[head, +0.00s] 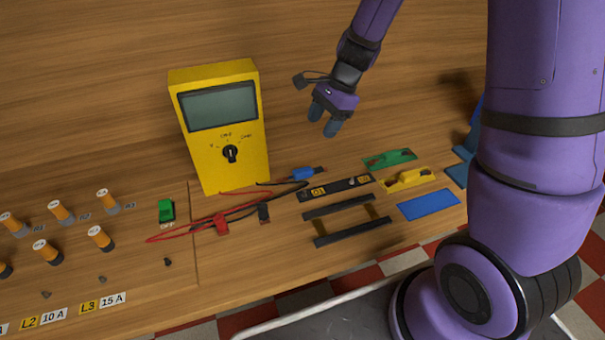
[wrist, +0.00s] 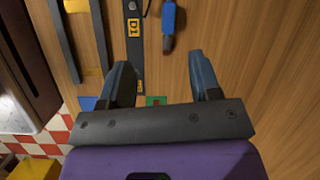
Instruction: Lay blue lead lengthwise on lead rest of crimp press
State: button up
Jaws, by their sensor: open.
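No lead rest is clearly identifiable.
A yellow meter (head: 220,125) stands behind red and black cables. A black labelled strip (head: 335,188) and two dark rails (head: 352,232) lie in front. Green (head: 390,159), yellow (head: 408,179) and blue (head: 428,204) plates lie right.

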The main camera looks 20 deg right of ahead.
notch_tip(320, 180, down, 6)
jog(key=w+m, duration=0.2)
jog(key=m, duration=0.1)
send_over(303, 170)
jog(key=d, duration=0.2)
jog(key=f, duration=0.5)
jog(key=shift+s+d+f, duration=0.1)
jog(key=shift+s, duration=0.2)
jog(key=shift+w+x, duration=0.2)
jog(key=shift+x, duration=2.45)
grip_shut()
